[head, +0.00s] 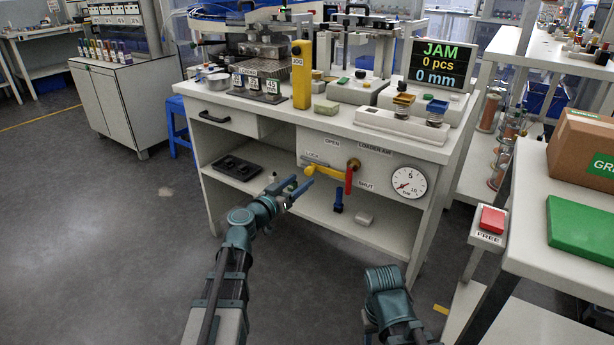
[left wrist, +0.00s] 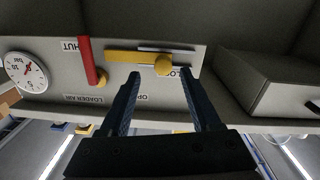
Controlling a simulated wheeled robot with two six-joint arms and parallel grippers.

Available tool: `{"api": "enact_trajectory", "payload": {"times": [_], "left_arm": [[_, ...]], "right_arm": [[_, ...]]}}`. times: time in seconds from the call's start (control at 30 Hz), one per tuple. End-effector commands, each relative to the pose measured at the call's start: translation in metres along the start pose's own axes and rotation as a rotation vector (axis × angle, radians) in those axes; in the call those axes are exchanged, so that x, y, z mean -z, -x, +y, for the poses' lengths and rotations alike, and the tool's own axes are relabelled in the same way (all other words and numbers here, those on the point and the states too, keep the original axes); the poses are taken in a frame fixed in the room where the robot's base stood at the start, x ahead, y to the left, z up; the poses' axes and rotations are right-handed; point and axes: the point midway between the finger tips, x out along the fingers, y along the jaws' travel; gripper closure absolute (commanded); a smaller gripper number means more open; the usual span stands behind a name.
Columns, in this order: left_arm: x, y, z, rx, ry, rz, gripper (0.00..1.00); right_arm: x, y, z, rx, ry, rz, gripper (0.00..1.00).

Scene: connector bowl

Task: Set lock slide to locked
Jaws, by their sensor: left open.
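The lock slide is a yellow bar (head: 328,173) with a round yellow knob (left wrist: 163,65), on the white panel under the bench top. In the left wrist view, which is upside down, the bar (left wrist: 125,57) reaches from the knob towards the red valve handle (left wrist: 90,62), its end close to the handle. A grey rail shows beside it. My right gripper is not visible.
The red handle (head: 348,179) hangs down by a brass valve (head: 353,163) near SHUT. A pressure gauge (head: 409,183) is to its right. A drawer (head: 224,120) is left of the panel. The lower shelf (head: 270,201) holds a black tray (head: 237,168) and a blue item (head: 338,203).

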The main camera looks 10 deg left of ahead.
Motion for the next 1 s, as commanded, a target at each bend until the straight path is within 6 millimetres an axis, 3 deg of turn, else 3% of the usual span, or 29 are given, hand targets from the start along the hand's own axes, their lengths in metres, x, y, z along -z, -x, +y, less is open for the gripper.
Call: {"api": "enact_trajectory", "payload": {"times": [0.03, 0.1, 0.4, 1.0], "left_arm": [[0.0, 0.017, 0.002, 0.002, 0.0, 0.0, 0.36], [0.0, 0.031, 0.002, 0.002, 0.0, 0.0, 0.36], [0.0, 0.073, 0.001, 0.0, 0.0, 0.0, 0.36], [0.0, 0.08, 0.001, -0.002, 0.0, -0.001, 0.36]], "right_arm": [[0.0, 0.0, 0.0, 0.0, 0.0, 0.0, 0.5], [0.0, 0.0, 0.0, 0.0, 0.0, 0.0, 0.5], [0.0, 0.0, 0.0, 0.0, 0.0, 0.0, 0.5], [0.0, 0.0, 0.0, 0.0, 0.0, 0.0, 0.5]]}}
